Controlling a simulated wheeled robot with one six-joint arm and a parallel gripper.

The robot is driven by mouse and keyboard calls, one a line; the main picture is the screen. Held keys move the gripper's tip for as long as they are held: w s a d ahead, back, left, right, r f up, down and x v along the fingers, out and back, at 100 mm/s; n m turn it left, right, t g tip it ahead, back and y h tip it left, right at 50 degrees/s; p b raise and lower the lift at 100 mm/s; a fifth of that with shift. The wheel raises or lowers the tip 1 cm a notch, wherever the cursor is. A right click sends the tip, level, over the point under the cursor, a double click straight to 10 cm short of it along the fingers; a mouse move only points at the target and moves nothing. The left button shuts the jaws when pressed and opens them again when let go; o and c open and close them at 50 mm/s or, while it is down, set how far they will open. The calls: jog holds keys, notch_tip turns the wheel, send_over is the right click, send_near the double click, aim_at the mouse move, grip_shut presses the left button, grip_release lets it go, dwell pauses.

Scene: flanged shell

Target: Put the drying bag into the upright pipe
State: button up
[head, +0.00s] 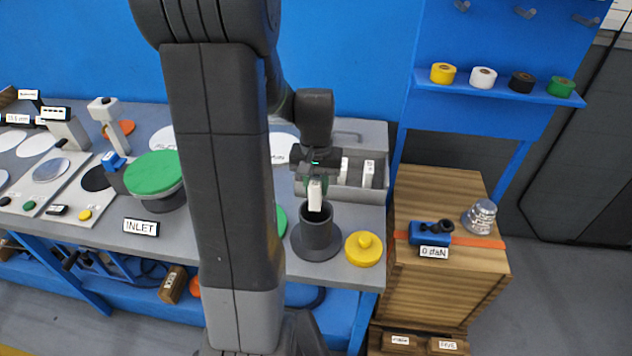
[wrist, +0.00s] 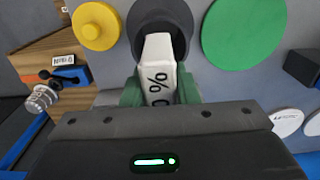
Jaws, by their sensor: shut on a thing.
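The drying bag (head: 315,195) is a small white packet, with a "%" mark showing in the wrist view (wrist: 158,65). My gripper (head: 315,182) is shut on it, with green fingertips on both sides. The bag hangs upright just over the mouth of the upright pipe (head: 317,236), a dark grey flanged tube on the bench. In the wrist view the bag overlaps the pipe (wrist: 140,22) and hides part of its opening. I cannot tell whether the bag's lower end is inside the rim.
A yellow knobbed cap (head: 364,248) stands right of the pipe. A green disc (wrist: 243,33) lies on its other side. A grey bin (head: 345,190) with white packets is behind. A wooden cabinet (head: 440,280) stands at right with a blue tool (head: 430,233) on it.

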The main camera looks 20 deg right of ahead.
jog(key=shift+f+b, duration=2.2)
jog(key=shift+f, duration=1.05)
jog(key=o, duration=1.1)
notch_tip(320, 180, up, 14)
jog(key=shift+f, duration=0.1)
